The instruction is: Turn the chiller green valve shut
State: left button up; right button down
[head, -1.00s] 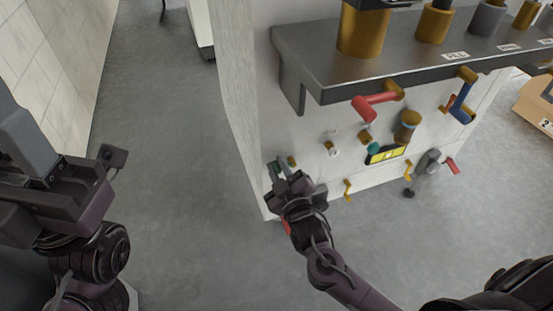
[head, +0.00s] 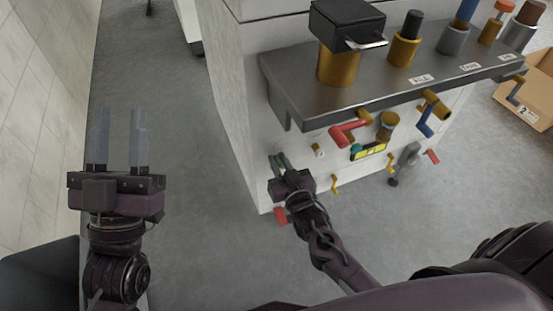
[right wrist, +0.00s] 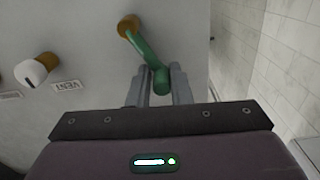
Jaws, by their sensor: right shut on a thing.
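The green valve is a bent green handle (right wrist: 146,50) on a brass stem (right wrist: 128,26), fixed to a pale panel in the right wrist view. In the head view it is small and mostly hidden at the panel's left edge. My right gripper (right wrist: 160,76) is shut on the free end of the green handle, one finger on each side. The same gripper (head: 279,160) shows low at the cabinet's left corner in the head view. My left gripper (head: 120,112) is open and empty at the left, its fingers apart, over bare floor.
A white knob (right wrist: 35,71) with a label sits left of the valve. A grey shelf (head: 300,82) juts out above. Open floor (head: 155,80) lies left of the cabinet.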

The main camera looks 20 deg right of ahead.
jog(key=shift+d+r+m+p, duration=0.1)
jog(key=shift+d+m+p, duration=0.05)
jog(key=shift+m+p, duration=0.4)
pick_arm(q)
notch_tip(320, 180, down, 14)
jog(key=w+d+g+y, duration=0.2)
jog(key=w+g+y, duration=0.1)
jog(key=g, duration=0.4)
pick_arm(e)
jog(key=shift+d+m+p, duration=0.25)
jog(key=shift+m+p, duration=0.1)
jog(key=shift+m, duration=0.3)
jog(key=shift+d+m+p, duration=0.5)
jog(key=shift+m+p, duration=0.25)
jog(key=shift+m, duration=0.35)
pick_arm(q)
jog(key=s+f+g+y, duration=0.1)
jog(key=s+f+g, duration=0.2)
jog(key=f, duration=0.3)
jog(key=s+f+g+y, duration=0.1)
jog(key=s+f+g, duration=0.2)
jog(key=f, duration=0.4)
jog(key=shift+a+f+g+y, duration=0.2)
jog(key=shift+a+g+y, duration=0.15)
jog(key=shift+g, duration=0.25)
pick_arm(e)
jog(key=c, duration=1.4)
grip_release()
jog(key=shift+d, duration=0.1)
